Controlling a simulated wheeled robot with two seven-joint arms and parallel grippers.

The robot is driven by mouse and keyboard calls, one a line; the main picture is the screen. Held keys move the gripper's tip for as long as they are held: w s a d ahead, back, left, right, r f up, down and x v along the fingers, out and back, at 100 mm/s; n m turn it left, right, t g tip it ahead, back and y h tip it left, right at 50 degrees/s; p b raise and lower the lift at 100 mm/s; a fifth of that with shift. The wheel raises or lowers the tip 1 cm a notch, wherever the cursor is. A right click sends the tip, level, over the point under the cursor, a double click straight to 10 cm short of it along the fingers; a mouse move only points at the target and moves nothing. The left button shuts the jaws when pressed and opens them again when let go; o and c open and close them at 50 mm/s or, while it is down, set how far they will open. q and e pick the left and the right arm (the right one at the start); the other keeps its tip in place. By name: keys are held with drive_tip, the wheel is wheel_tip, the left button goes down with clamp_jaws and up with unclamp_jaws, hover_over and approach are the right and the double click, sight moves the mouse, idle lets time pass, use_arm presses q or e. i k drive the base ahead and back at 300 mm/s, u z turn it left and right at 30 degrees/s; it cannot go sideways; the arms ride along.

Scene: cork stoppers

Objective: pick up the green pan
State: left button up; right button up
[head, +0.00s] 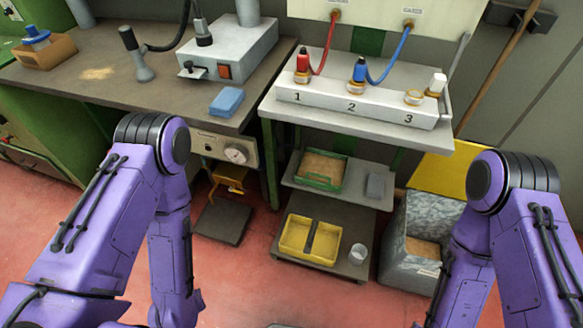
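The green pan (301,183) is a shallow rectangular tray with green edges, holding brown, cork-coloured material. It rests on the middle shelf (345,196) of the grey stand, below the white block with red and blue plugs. My two purple arms show at the left and right sides of the head view, bent at the elbows. Both grippers are out of the frame, so I cannot see their fingers. Neither arm covers the pan.
A grey block (376,186) sits right of the pan. On the lower shelf are a divided yellow tray (296,232) and a small clear cup (358,254). The numbered white block (330,104) is above. A grey bin (420,240) stands right; a workbench (110,85) stands left.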

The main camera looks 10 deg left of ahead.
sight(316, 168)
drive_tip(key=z, duration=0.05)
drive_tip(key=k, duration=0.4)
drive_tip(key=z, duration=0.95)
drive_tip(key=i, duration=0.75)
drive_tip(key=u, duration=0.15)
